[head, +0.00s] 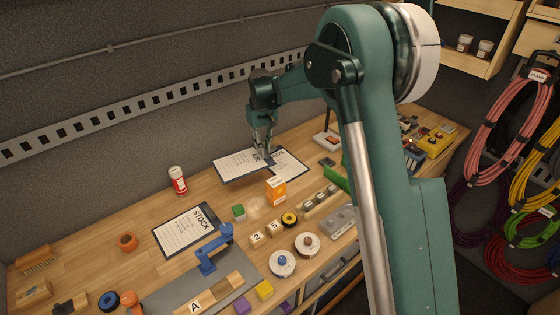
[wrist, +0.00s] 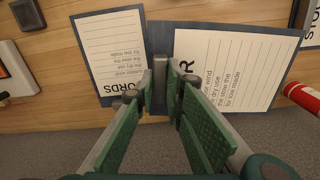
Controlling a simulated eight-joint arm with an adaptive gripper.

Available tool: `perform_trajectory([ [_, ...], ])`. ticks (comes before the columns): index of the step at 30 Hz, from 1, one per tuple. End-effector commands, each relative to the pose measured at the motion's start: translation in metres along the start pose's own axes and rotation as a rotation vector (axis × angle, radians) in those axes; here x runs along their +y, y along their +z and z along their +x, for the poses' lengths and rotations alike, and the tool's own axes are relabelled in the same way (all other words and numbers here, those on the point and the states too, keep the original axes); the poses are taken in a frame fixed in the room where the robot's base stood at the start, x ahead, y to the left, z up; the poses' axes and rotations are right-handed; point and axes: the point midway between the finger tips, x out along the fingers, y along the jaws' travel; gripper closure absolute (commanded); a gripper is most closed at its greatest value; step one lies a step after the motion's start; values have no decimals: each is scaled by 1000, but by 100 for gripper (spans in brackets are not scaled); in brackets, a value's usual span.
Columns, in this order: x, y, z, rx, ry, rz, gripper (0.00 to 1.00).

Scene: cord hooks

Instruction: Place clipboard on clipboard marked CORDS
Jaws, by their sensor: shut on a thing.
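My gripper (head: 267,152) is shut on the edge of a clipboard (head: 236,164) with a white sheet. In the wrist view the held clipboard (wrist: 235,65) lies right of the fingertips (wrist: 165,88); a large R shows and the rest of its heading is hidden by the gripper. The clipboard marked CORDS (head: 291,165) is just right of it in the head view. In the wrist view the CORDS clipboard (wrist: 105,50) is on the left, its heading partly covered. The held board's edge is beside or slightly over it; the height gap is unclear.
The STOCK clipboard (head: 183,232) lies nearer the front. A red and white bottle (head: 178,180) stands left of the held board. An orange box (head: 276,191) and green cube (head: 239,212) stand in front. A white device (head: 327,139) is right of CORDS.

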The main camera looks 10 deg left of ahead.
Motion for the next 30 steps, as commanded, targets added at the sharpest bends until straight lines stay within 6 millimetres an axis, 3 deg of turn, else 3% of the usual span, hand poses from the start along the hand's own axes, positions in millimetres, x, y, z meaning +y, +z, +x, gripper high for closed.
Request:
perform_trajectory([
  [6,66,39,-1,0,0,167,100],
  [18,173,122,-4,0,0,482,100],
  [24,215,165,-6,0,0,635,100],
  [30,243,197,-8,0,0,772,100],
])
